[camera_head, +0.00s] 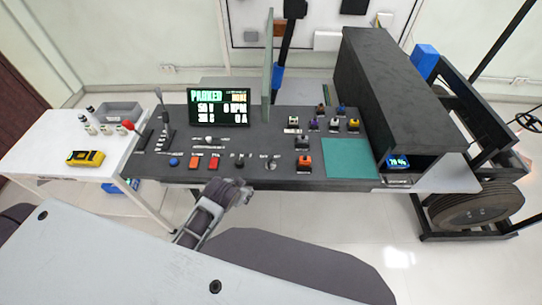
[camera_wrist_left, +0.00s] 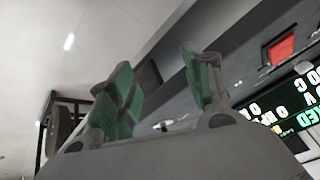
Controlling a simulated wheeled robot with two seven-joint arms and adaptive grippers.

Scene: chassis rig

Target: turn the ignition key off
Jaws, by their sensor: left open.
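The dark control console (camera_head: 225,178) carries a row of controls along its front edge. A small silver round switch (camera_head: 272,163) with labels above it looks like the ignition switch; its key and its setting are too small to make out. A black knob (camera_head: 240,161) stands to its left. My left gripper (camera_head: 244,187) is at the console's front edge, below and left of the silver switch and apart from it. In the left wrist view its two green-padded fingers (camera_wrist_left: 163,92) are spread, with nothing held between them. My right gripper is not in view.
Orange-red buttons (camera_head: 214,162) and a blue button (camera_head: 174,162) sit left of the knob. A lit display (camera_head: 219,108) stands behind, with levers (camera_head: 165,125) to its left. A white side table (camera_head: 60,140) holds a yellow device (camera_head: 86,158). A teal pad (camera_head: 350,158) lies at right.

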